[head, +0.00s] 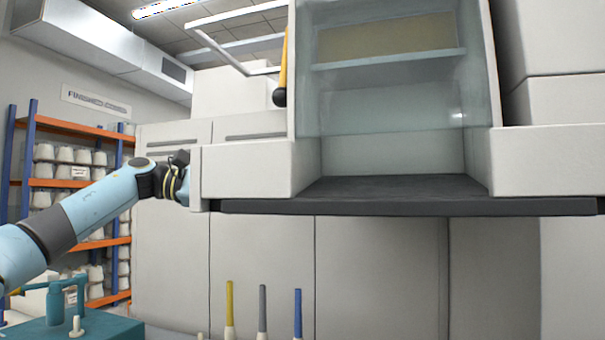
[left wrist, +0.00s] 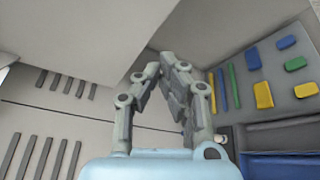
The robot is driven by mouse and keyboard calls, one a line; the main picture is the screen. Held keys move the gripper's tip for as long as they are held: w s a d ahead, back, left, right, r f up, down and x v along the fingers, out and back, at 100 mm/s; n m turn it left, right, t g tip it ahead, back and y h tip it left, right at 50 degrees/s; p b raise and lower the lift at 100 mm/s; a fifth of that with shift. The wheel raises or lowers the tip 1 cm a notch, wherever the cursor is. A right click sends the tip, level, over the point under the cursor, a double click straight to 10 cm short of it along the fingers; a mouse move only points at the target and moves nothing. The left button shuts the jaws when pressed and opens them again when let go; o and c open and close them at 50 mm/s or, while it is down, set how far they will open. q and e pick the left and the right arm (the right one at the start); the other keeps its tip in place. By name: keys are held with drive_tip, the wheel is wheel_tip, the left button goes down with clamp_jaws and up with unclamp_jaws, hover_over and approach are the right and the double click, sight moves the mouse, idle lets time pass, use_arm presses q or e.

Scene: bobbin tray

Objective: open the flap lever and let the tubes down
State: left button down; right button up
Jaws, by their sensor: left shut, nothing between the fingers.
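A yellow-orange lever (head: 284,62) with a black knob at its lower end hangs at the left side of the machine's open bay; I take it to be the flap lever. My left gripper (head: 183,184) is beside the left edge of the machine's front, below and left of the lever and apart from it. In the left wrist view its fingers (left wrist: 168,66) are shut and empty. A yellow tube (head: 229,302), a grey tube (head: 262,308) and a blue tube (head: 297,312) stand upright at the bottom of the head view. My right gripper is out of view.
A dark shelf (head: 400,195) juts out below the glazed bay. An orange and blue rack (head: 75,185) with white cones stands at the left. A teal device (head: 65,315) is at the lower left. The left wrist view shows a grey board (left wrist: 265,75) with coloured pieces.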

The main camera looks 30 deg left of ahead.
use_arm(q)
drive_tip(key=s+a+r+m+t+y+p, duration=0.1)
drive_tip(key=s+a+r+m+t, duration=0.15)
drive_tip(key=r, duration=1.55)
drive_tip(key=w+d+p, duration=0.3)
drive_tip(key=d+p, duration=0.2)
drive_tip(key=d, duration=0.3)
drive_tip(key=shift+w+f+g, duration=0.25)
drive_tip(key=shift+f+g, duration=0.05)
drive_tip(key=shift+g, duration=0.05)
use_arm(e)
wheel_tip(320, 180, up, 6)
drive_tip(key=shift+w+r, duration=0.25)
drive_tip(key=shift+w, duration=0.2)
use_arm(q)
drive_tip(key=shift+s+n, duration=0.15)
drive_tip(key=shift+n, duration=0.1)
